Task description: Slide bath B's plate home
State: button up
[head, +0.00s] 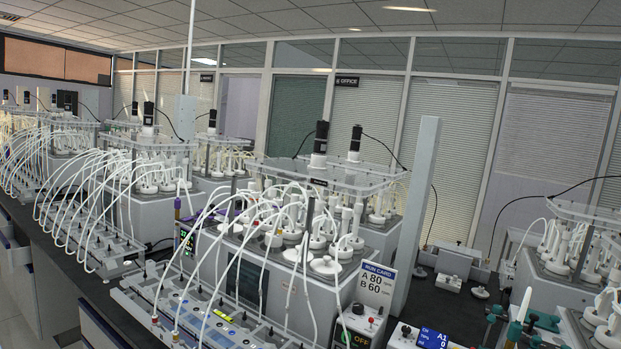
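Several grey water baths stand on a dark bench, each with a clear raised plate, bottles and white tubes. The nearest bath (270,268) is at the middle, with a clear plate (330,172) above its bottles and two black motors on top. Another bath (570,262) is at the right edge, partly cut off. I cannot read a letter B on any bath, so I cannot tell which is bath B, nor whether its plate is fully in. A run card (377,285) reads A 80, B 60. My gripper is not in view.
White tubes arch from the baths to long tube racks (215,315) along the front edge. A tall grey post (416,215) stands right of the middle bath. Small control boxes (358,328) and teal clamps (540,320) crowd the lower right. Glazed office walls close the back.

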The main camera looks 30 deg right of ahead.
aim_at(316, 169)
jog(key=z, duration=0.3)
jog(key=i, duration=1.45)
jog(key=z, duration=0.35)
jog(key=i, duration=0.65)
